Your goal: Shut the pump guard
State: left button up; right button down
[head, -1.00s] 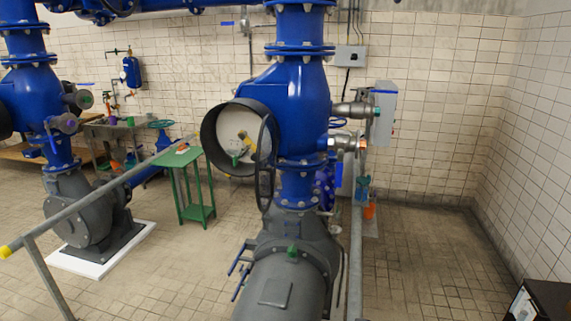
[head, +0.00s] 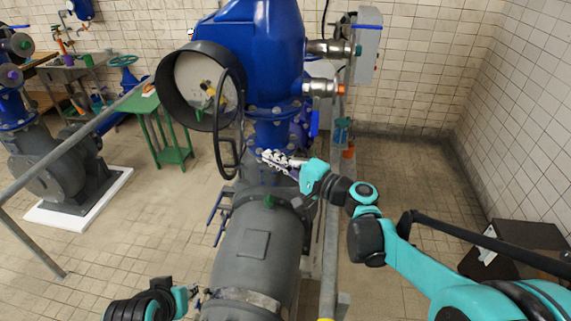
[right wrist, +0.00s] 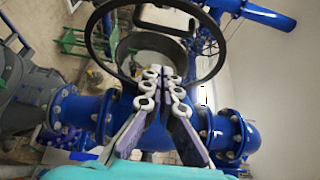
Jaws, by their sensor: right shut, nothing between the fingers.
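The pump guard appears to be the black hoop (head: 219,112) with a squared handle loop, swung out from the right edge of a wide black round housing (head: 164,92) on the blue pump body. In the right wrist view the hoop (right wrist: 89,40) and its handle loop (right wrist: 190,26) stand beyond the fingers, with the housing (right wrist: 120,55) behind. My right gripper (head: 268,157) is shut and empty, right of the handle loop and seemingly apart from it; its fingers (right wrist: 165,75) point towards the hoop. My left gripper (head: 196,295) is low in the head view, its fingers too small to judge.
The blue pump body (head: 262,40) stands on a grey casing (head: 255,250) in front of me. A grey rail (head: 85,138) crosses the left, with a green table (head: 172,155) behind it. A dark box (head: 530,235) stands at right.

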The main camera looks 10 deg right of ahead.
jog(key=w+a, duration=0.2)
jog(key=a, duration=0.4)
jog(key=shift+a, duration=0.1)
